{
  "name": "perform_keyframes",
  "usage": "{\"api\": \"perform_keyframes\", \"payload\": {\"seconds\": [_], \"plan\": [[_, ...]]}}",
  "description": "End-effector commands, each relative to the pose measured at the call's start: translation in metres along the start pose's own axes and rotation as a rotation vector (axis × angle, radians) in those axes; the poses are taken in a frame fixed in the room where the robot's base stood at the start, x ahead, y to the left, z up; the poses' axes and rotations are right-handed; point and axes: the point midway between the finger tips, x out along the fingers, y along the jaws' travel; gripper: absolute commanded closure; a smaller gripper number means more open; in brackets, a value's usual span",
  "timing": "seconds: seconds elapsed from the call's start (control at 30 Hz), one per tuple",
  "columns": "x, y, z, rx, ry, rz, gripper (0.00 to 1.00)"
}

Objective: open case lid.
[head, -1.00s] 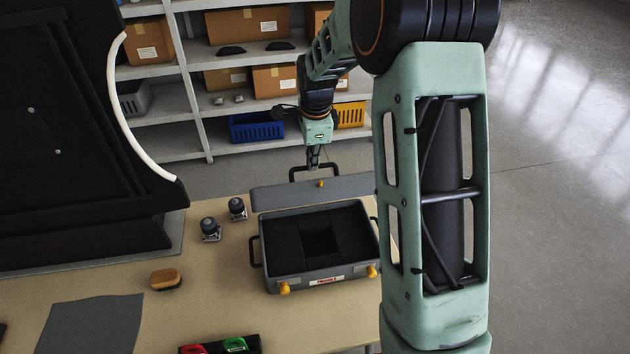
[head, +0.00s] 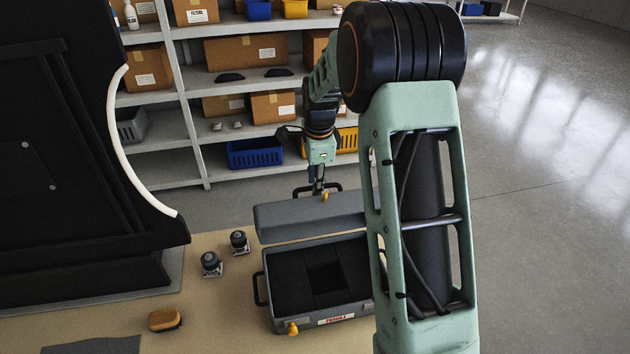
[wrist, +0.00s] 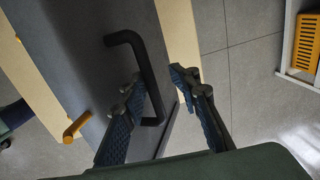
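The grey case (head: 345,318) stands on the table with its dark lined inside uncovered. Its lid (head: 300,220) stands raised along the far edge, and also fills the left of the wrist view (wrist: 90,70). A black handle (head: 300,192) and a yellow latch (head: 324,197) show on the lid. My gripper (head: 318,186) is at the lid's far side, by the handle. In the wrist view my gripper's (wrist: 158,80) fingers are apart, with part of the handle (wrist: 148,72) between them. I cannot tell whether they touch it. My arm hides the case's right end.
Two small dark-topped parts (head: 211,264) (head: 239,242) and a yellow-brown brush (head: 165,320) lie left of the case on the table (head: 215,310). A large black panel (head: 60,150) stands at left. Shelves with boxes and a blue bin (head: 255,153) stand behind.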

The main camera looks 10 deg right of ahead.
Motion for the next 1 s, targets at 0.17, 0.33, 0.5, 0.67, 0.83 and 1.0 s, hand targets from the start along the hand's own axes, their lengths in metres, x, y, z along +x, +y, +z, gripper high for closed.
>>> {"api": "perform_keyframes", "payload": {"seconds": [0.17,0.33,0.5,0.67,0.83,1.0], "plan": [[-0.004,-0.004,0.0,0.0,0.0,0.003,0.73],[-0.011,-0.015,0.0,0.0,0.0,0.0,0.73],[-0.018,-0.026,0.0,0.0,0.0,-0.001,0.73],[-0.024,-0.036,0.0,0.001,0.0,-0.001,0.73],[-0.029,-0.045,0.0,0.0,0.0,0.0,0.73],[-0.035,-0.056,0.0,0.0,0.001,-0.001,0.73]]}}
